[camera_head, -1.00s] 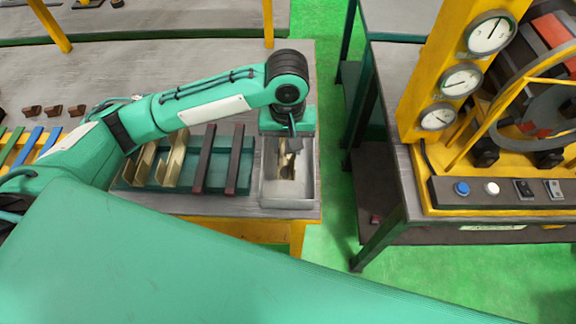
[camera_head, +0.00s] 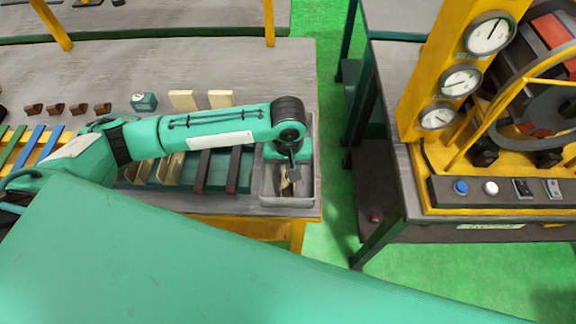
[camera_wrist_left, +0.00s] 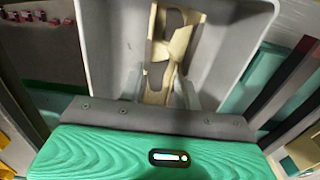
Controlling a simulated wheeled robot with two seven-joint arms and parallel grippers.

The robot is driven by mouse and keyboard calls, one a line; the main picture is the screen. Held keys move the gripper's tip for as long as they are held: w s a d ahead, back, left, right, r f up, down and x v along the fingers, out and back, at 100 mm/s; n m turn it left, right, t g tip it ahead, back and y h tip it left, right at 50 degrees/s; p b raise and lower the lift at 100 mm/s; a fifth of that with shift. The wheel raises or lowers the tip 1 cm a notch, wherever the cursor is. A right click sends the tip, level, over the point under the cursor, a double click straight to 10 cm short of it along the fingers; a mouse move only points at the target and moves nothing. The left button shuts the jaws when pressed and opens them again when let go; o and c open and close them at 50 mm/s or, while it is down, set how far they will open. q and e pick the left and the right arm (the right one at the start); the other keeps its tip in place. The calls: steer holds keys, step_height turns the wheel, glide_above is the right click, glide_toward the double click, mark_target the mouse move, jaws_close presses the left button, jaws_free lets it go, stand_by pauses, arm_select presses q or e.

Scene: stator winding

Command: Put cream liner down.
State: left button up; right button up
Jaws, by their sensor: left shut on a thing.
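My left gripper (camera_head: 289,180) points down inside the grey open box (camera_head: 287,202) at the right end of the bench. It is shut on a cream liner (camera_head: 284,187), a pale piece low between the box walls. In the left wrist view the liner (camera_wrist_left: 172,55) sits between the fingers (camera_wrist_left: 164,92), with the box wall (camera_wrist_left: 222,30) around it. Dark patches show on or under the liner. Whether it touches the box floor, or another piece lies beneath it, I cannot tell. My right gripper is not in view.
Left of the box, a teal rack (camera_head: 170,183) holds cream pieces and dark red bars (camera_head: 203,170). Behind my arm are two more cream pieces (camera_head: 183,100) and a small teal cube (camera_head: 144,101). A yellow machine with gauges (camera_head: 461,82) stands right, across a green floor gap.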

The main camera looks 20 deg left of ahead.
arm_select(q)
steer(key=shift+f, duration=0.1)
steer(key=o, duration=0.8)
steer(key=shift+c, duration=0.2)
step_height(320, 180, up, 12)
steer(key=b, duration=0.1)
